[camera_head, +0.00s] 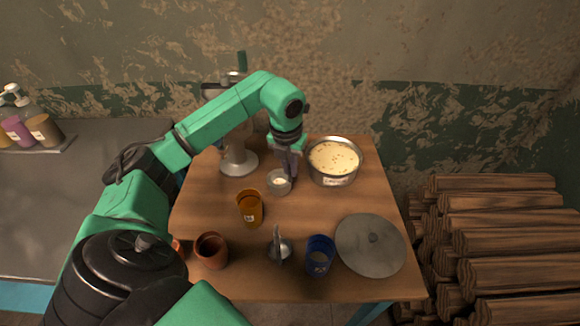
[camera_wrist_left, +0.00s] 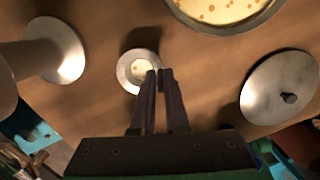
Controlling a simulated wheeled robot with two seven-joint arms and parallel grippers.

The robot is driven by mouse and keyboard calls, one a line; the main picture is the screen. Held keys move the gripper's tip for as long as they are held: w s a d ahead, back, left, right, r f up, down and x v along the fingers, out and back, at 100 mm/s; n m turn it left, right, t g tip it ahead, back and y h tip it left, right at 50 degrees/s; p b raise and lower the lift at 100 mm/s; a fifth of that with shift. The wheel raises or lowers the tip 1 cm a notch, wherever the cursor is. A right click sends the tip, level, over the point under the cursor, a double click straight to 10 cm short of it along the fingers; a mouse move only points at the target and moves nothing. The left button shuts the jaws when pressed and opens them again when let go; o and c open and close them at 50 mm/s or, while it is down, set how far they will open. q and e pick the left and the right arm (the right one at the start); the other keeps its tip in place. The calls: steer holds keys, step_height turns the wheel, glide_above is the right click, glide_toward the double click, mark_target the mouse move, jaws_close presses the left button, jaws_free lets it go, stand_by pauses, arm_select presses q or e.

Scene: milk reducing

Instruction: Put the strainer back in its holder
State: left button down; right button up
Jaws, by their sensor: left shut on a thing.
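My left gripper (camera_head: 289,172) reaches down over the table and is shut on a thin part of what looks like the strainer (camera_head: 279,183). That is a small round metal piece with a pale centre, just beside the fingertips. In the left wrist view the closed fingers (camera_wrist_left: 159,76) overlap the rim of this round metal piece (camera_wrist_left: 127,73). I cannot tell whether it touches the table. A grey stand with a round base (camera_head: 238,163) is to its left. A small metal dish with an upright handle (camera_head: 280,250) stands nearer the front. I cannot tell which is the holder.
A pot of milk (camera_head: 334,158) stands to the right of the gripper. An amber cup (camera_head: 250,208), a brown cup (camera_head: 211,250), a blue cup (camera_head: 319,256) and a metal lid (camera_head: 370,245) are nearer the front. Stacked logs (camera_head: 510,230) lie right of the table.

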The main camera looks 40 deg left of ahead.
arm_select(q)
steer(key=shift+w, duration=0.1)
steer(key=c, duration=0.9)
jaws_free()
steer(key=r, duration=0.4)
steer(key=s+r, duration=0.1)
steer(key=r, duration=0.3)
steer(key=s+r+p, duration=0.1)
steer(key=r, duration=0.3)
steer(key=shift+d, duration=0.25)
steer(key=shift+w, duration=0.1)
